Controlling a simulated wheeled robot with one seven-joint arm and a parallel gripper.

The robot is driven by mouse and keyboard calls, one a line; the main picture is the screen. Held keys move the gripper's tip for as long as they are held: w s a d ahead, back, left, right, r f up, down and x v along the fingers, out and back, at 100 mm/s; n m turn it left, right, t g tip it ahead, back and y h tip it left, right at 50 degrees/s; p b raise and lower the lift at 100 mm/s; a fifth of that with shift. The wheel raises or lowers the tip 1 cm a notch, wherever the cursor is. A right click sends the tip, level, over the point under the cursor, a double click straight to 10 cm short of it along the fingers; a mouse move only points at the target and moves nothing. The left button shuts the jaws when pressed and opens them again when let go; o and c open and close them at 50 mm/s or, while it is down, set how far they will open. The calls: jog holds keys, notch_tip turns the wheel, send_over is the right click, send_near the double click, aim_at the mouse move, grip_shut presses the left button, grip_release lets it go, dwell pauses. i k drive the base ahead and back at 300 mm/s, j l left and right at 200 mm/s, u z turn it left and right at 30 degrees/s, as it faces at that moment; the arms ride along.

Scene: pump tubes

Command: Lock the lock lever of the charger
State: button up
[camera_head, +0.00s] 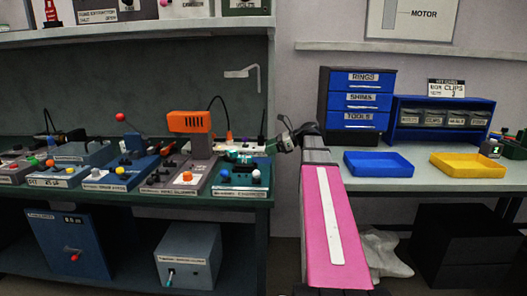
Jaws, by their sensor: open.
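My gripper (236,158) is small and dark green in the head view. It is open and reaches left, low over the back of a teal-blue bench unit (224,182) with a blue and a white knob. I cannot tell whether it touches anything. The unit's front label is too small to read, so I cannot confirm that it is the charger. No lock lever can be made out clearly; the gripper and wrist cover part of the unit's back.
An orange-headed device (190,122) stands close left of my gripper. A blue unit with a red-ball lever (120,117) and other knobbed units fill the bench leftward. A blue tray (378,172), a yellow tray (467,174) and a drawer cabinet (362,98) are at the right.

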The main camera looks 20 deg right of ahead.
aim_at(256, 173)
jog(key=k+j, duration=1)
jog(key=j, duration=0.25)
jog(key=i+z, duration=0.05)
